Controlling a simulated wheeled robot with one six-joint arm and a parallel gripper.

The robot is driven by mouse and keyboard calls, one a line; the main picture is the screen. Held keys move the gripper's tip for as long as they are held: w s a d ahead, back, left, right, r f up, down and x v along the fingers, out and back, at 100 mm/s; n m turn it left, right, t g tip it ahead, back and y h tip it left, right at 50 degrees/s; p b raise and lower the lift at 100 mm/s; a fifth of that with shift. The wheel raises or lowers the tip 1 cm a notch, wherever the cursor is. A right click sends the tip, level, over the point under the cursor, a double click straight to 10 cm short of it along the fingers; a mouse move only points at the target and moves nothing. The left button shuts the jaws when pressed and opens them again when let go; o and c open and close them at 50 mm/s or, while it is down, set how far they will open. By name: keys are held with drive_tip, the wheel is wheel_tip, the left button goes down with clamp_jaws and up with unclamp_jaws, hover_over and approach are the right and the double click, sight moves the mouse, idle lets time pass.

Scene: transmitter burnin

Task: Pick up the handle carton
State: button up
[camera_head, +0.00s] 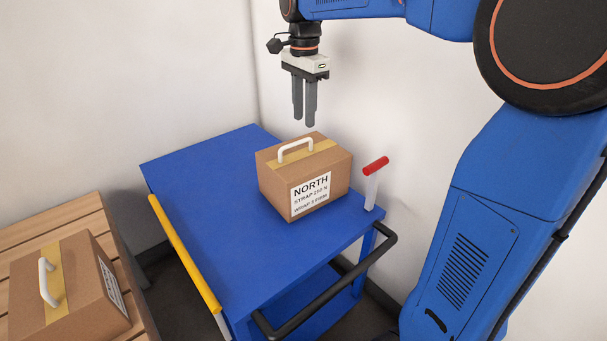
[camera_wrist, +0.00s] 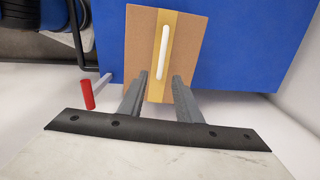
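A brown handle carton (camera_head: 274,183) sits on the blue cart (camera_head: 210,200), with a white handle (camera_head: 296,149) on its taped top and a label reading NORTH. My gripper (camera_head: 304,122) is above the carton, apart from it, pointing down. In the wrist view the carton (camera_wrist: 140,50) lies ahead of the fingers, its white handle (camera_wrist: 163,52) running lengthwise over the yellow tape. The two fingers of my gripper (camera_wrist: 155,90) stand apart with nothing between them. A second carton (camera_head: 85,310) with a white handle is at the lower left on a wooden surface.
A red-topped lever (camera_head: 376,167) stands at the cart's right corner, close to the carton. A black push bar (camera_head: 330,288) runs along the cart's near right side and a yellow bar (camera_head: 185,252) along its left. Walls stand behind. The cart top left of the carton is clear.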

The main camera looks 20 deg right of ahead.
sight(304, 140)
drive_tip(key=shift+f, duration=4.4)
clamp_jaws()
drive_tip(key=shift+r, duration=0.1)
